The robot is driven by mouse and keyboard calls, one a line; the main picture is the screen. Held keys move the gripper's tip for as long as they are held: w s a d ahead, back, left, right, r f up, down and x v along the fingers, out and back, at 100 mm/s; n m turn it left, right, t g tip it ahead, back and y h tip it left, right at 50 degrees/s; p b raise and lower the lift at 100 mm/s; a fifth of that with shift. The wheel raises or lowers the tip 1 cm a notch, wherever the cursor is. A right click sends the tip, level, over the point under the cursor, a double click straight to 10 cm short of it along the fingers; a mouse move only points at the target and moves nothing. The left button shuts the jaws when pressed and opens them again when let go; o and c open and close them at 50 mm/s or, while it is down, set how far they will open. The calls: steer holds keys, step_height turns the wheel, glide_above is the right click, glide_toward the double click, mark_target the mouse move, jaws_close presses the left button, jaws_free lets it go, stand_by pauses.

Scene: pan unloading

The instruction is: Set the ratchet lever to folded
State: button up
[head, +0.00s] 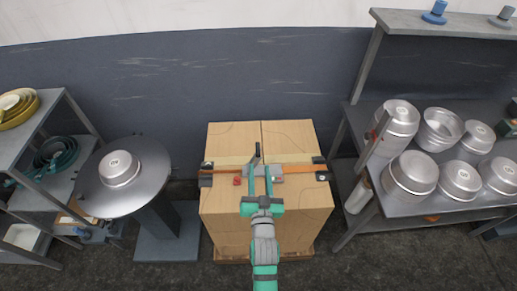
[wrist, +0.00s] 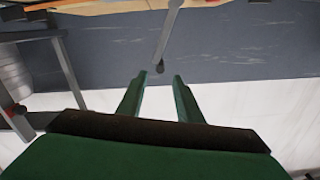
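The ratchet lever (head: 256,153) is a thin dark handle standing up from the strap across the cardboard box, beside the grey ratchet body (head: 277,179). In the wrist view the lever (wrist: 168,40) is a grey bar with a dark rounded end. My gripper (head: 260,168) reaches over the box top with two green fingers. In the wrist view my gripper (wrist: 160,77) is open and empty. The lever's end lines up with the gap between the fingertips and appears just beyond them; I cannot tell the exact distance. The fingers partly cover the ratchet in the head view.
The cardboard box (head: 225,215) carries an orange strap (head: 300,168) with dark corner pieces and a small red part (head: 237,181). A round table (head: 100,195) with a metal pan stands left. A bench (head: 400,200) with several pans stands right. A wall is behind.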

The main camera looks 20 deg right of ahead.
mark_target(258, 147)
steer(key=x, duration=1)
steer(key=shift+w, duration=0.25)
